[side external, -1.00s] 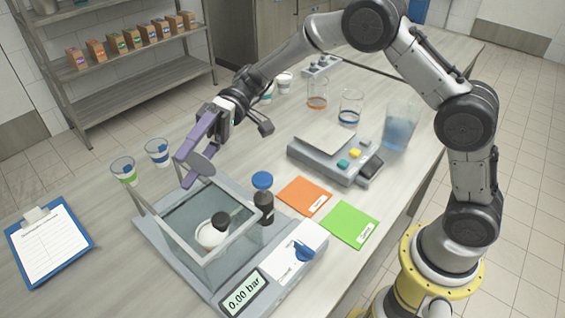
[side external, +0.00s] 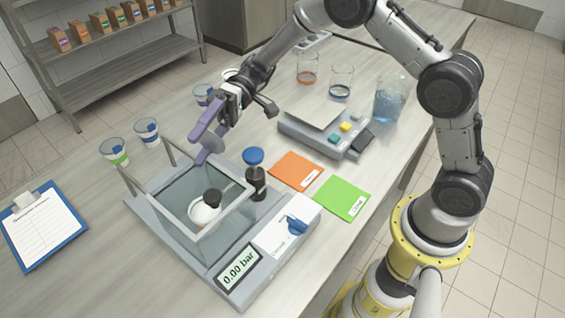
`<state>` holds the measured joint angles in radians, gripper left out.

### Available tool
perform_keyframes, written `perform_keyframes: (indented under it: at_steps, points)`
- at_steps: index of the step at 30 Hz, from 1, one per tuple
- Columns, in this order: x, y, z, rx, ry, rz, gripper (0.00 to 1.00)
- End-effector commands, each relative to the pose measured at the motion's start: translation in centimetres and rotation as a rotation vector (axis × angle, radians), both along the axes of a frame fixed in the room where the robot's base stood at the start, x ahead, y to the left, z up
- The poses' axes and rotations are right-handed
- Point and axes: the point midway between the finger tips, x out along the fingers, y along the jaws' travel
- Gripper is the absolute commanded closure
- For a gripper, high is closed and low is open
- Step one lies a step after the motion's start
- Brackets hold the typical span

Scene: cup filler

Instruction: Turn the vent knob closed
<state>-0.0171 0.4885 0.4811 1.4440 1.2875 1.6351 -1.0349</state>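The blue vent knob (side external: 296,226) sits on the white panel (side external: 276,238) at the right front of the vacuum chamber unit. I cannot tell from its angle whether it is open or closed. The clear box chamber (side external: 205,228) holds a white vessel with a black cap (side external: 208,206). The display (side external: 239,268) reads 0.00 bar. My gripper (side external: 205,145), with purple fingers, is above the chamber's back edge, well left of and behind the knob, not touching it. A grey disc (side external: 213,143) shows at the fingers; I cannot tell whether it is gripped.
A dark bottle with a blue cap (side external: 255,172) stands beside the chamber, between my gripper and the knob. Orange (side external: 297,169) and green (side external: 343,197) cards lie flat to the right. Cups (side external: 115,152) stand left, and a clipboard (side external: 40,228) lies at far left.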

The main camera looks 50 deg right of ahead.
Motion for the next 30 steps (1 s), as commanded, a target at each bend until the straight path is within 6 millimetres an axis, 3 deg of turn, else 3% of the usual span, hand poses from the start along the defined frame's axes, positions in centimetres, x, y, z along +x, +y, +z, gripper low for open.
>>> perform_keyframes:
  at_steps: [1,3,10,24,30]
  points:
    - [0.5,-0.2,0.1,-0.01,-0.007,-0.008,0.46]
    - [1.2,-0.6,0.2,-0.028,-0.019,-0.018,0.55]
    - [2.8,-3.1,0.5,-0.118,-0.043,-0.051,0.55]
    - [-5.0,-10.5,0.5,-0.325,0.112,0.022,0.55]
    - [-8.5,-11.5,0.5,-0.452,0.187,0.074,0.55]
